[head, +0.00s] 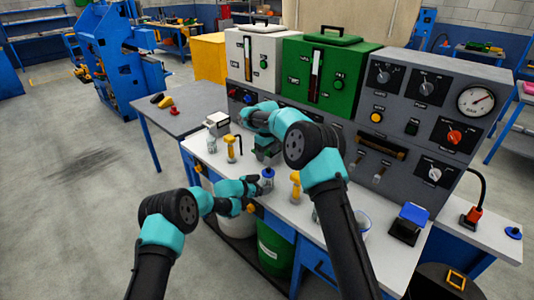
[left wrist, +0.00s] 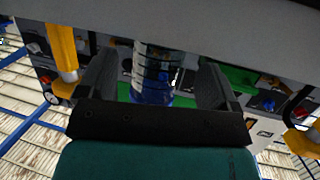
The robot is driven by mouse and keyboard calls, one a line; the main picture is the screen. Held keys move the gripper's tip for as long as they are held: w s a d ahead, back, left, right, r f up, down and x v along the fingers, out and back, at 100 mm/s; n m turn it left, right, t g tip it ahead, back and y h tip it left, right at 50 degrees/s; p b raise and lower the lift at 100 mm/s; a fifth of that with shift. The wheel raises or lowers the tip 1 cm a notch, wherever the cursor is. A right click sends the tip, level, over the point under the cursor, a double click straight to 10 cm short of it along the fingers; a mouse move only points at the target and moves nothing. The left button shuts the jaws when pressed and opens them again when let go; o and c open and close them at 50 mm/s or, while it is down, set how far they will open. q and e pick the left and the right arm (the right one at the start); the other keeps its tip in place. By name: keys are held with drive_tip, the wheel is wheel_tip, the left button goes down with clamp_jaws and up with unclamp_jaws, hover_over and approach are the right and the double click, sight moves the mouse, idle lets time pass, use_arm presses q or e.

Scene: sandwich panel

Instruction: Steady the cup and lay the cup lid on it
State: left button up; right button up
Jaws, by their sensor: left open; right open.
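The cup (head: 267,184) is a small clear vessel near the front edge of the grey bench. A blue piece (head: 267,172) on its top looks like the cup lid; how well it sits is too small to tell. In the left wrist view the clear cup (left wrist: 157,62) and its blue part (left wrist: 152,92) stand between the fingers. My left gripper (head: 257,186) is open around the cup, with gaps visible on both sides. My right gripper (head: 268,154) is open, behind and above the cup, apart from it; its fingers are partly hidden.
Yellow-handled fittings (head: 231,150) (head: 295,185) stand on either side of the cup. A white block (head: 217,124) is farther left and a blue-rimmed white container (head: 362,222) to the right. The gauge panel (head: 420,120) rises behind the bench. A blue knobbed disc (head: 513,232) lies far right.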

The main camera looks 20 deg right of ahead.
use_arm(q)
drive_tip(key=v, duration=1.4)
drive_tip(key=shift+s+a, duration=0.2)
drive_tip(key=shift+a, duration=0.05)
drive_tip(key=shift+r, duration=0.1)
